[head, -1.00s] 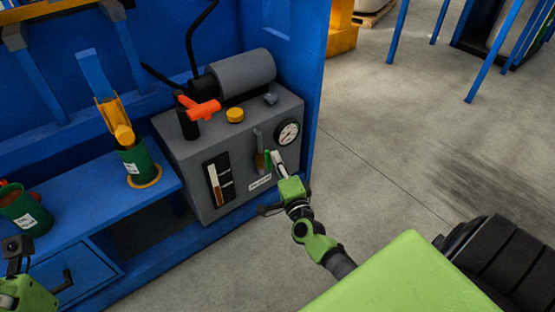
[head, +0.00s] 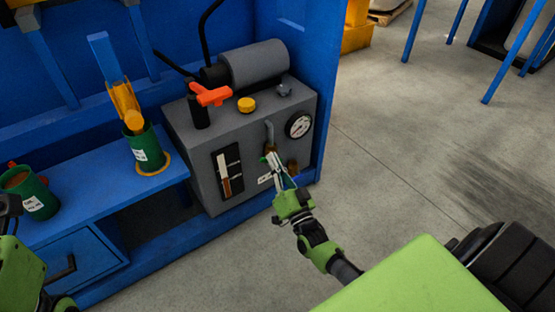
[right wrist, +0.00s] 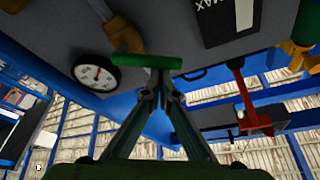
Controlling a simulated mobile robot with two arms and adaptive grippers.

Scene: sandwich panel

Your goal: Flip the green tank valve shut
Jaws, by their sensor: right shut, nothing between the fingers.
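The green valve lever (right wrist: 147,62) shows in the right wrist view as a flat green bar across the front of the grey machine. In the head view it is mostly hidden by my fingers. My right gripper (head: 270,158) is at the machine front, below and left of the gauge. Its fingers are shut with nothing between them. In the right wrist view the closed fingertips (right wrist: 160,74) meet right at the bar's edge; I cannot tell whether they touch it. My left arm's end is cut off at the left edge of the head view, its fingers unclear.
The grey machine (head: 195,155) carries a round gauge (head: 299,125), an orange-red lever (head: 210,95), a yellow knob (head: 246,104) and a level glass (head: 228,170). Green cans (head: 148,150) stand on the blue bench (head: 105,205) to the left. The floor at right is open.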

